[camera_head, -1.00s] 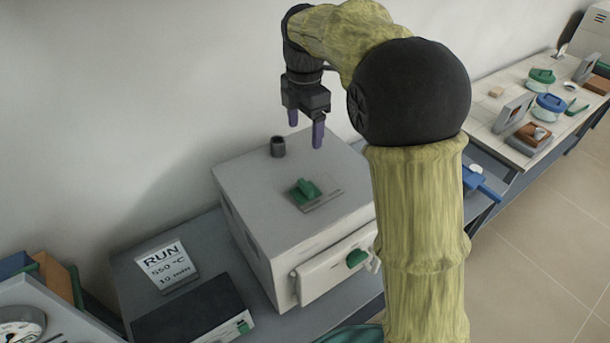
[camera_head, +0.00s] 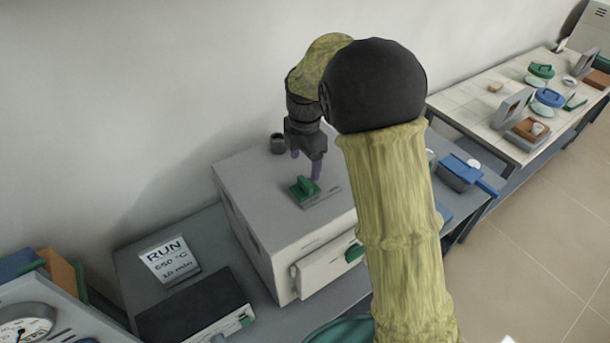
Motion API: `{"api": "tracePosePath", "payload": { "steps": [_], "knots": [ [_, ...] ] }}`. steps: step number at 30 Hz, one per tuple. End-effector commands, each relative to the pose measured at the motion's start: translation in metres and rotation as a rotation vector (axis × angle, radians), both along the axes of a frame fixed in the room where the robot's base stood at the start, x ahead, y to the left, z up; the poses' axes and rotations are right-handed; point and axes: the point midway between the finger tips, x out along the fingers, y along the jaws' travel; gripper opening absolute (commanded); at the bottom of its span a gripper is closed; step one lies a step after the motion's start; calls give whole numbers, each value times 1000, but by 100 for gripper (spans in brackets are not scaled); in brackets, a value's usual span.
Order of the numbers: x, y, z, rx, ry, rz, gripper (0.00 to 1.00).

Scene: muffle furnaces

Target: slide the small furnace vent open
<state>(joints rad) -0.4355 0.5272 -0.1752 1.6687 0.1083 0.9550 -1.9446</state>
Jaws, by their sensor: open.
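The small furnace (camera_head: 262,228) is a grey box on the bench, with a white front door and a green knob (camera_head: 354,253). On its top is the vent, a green slider knob (camera_head: 304,187) on a flat grey plate. A dark chimney stub (camera_head: 278,143) stands at the back of the top. My gripper (camera_head: 305,167) points down over the furnace top with purple fingers apart and nothing between them. The right finger shows just behind and right of the green knob. I cannot tell whether it touches the knob.
A sign (camera_head: 169,260) reading RUN, 550 °C, 10 min stands left of the furnace, behind a dark control box (camera_head: 194,308). A blue item (camera_head: 464,174) lies to the right. A light table (camera_head: 470,107) with lidded jars and blocks stands at the back right.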

Motion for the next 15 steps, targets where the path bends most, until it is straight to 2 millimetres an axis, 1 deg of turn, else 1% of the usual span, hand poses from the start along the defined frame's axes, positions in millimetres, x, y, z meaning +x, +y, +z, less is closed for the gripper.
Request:
{"api": "tracePosePath", "payload": {
  "steps": [6,9,12,15],
  "knots": [
    [-1,0,-37,-3,5,-1,73],
    [-1,-1,-53,-2,5,-2,73],
    [0,-1,-63,-2,2,-1,73],
    [0,0,-69,-1,1,-1,73]
  ]
}}
